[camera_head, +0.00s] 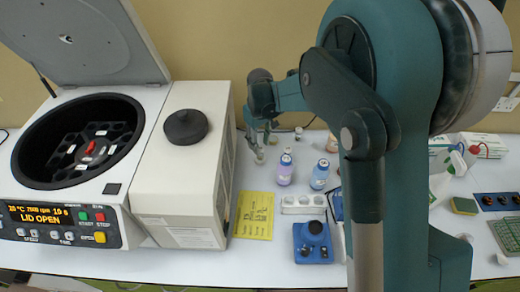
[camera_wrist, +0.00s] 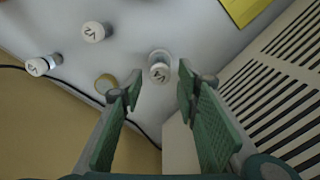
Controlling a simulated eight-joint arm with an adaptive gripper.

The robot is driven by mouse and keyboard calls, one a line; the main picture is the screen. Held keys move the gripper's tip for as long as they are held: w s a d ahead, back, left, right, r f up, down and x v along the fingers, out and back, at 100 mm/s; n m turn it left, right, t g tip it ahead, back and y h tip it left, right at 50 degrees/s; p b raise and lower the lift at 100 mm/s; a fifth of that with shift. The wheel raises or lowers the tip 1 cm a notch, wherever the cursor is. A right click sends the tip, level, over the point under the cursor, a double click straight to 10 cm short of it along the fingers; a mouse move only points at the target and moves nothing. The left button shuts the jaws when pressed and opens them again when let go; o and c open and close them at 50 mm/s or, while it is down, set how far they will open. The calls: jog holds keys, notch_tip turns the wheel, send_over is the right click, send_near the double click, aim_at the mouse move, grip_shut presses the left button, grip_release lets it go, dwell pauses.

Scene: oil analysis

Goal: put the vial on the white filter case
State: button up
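A small clear vial with a marked white cap (camera_wrist: 160,72) stands on the table, just ahead of and between my gripper's fingertips. My gripper (camera_wrist: 160,84) is open, its green pads apart, with clear space between them and the vial. In the head view my gripper (camera_head: 262,138) points down beside the centrifuge, over a small vial (camera_head: 260,157). Two more white-capped vials (camera_wrist: 94,32) (camera_wrist: 38,67) stand nearby in the wrist view. A white case with round wells (camera_head: 303,204) lies on the table in the head view; I cannot tell whether it is the filter case.
The open centrifuge (camera_head: 160,150) stands close to my gripper; its vented side (camera_wrist: 285,75) shows in the wrist view. A yellow note (camera_head: 254,215), purple-labelled bottle (camera_head: 285,170), blue-labelled bottle (camera_head: 319,175) and blue device (camera_head: 313,243) stand nearby. A tan round thing (camera_wrist: 105,84) is near one finger.

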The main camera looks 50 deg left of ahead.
aim_at(262, 148)
jog(key=shift+r, duration=3.2)
jog(key=w+d+r+m, duration=0.1)
jog(key=w+d+r, duration=0.25)
jog(key=d, duration=0.25)
jog(key=w+d+r+m+t+y, duration=0.1)
jog(key=w+d+r+m, duration=0.2)
jog(key=d, duration=0.4)
jog(key=w+d+r, duration=0.3)
jog(key=d+r, duration=0.2)
jog(key=d, duration=0.1)
jog(key=w+d+r+m+t, duration=0.15)
jog(key=d+r, duration=0.25)
jog(key=d, duration=0.8)
jog(key=d+r+m+t, duration=0.1)
jog(key=d+r+m, duration=0.25)
jog(key=d, duration=0.75)
jog(key=s+d+r+m+t, duration=0.1)
jog(key=s+d+r+m, duration=0.15)
jog(key=d, duration=0.75)
jog(key=s+d+r+m+t, duration=0.1)
jog(key=s+d, duration=0.3)
jog(key=d, duration=0.6)
jog(key=s+d+f+m+t+h, duration=0.1)
jog(key=s+d+f+m, duration=0.3)
jog(key=s+d, duration=0.6)
jog(key=d, duration=0.4)
jog(key=shift+s+d+t, duration=0.3)
jog(key=shift+s+t, duration=0.05)
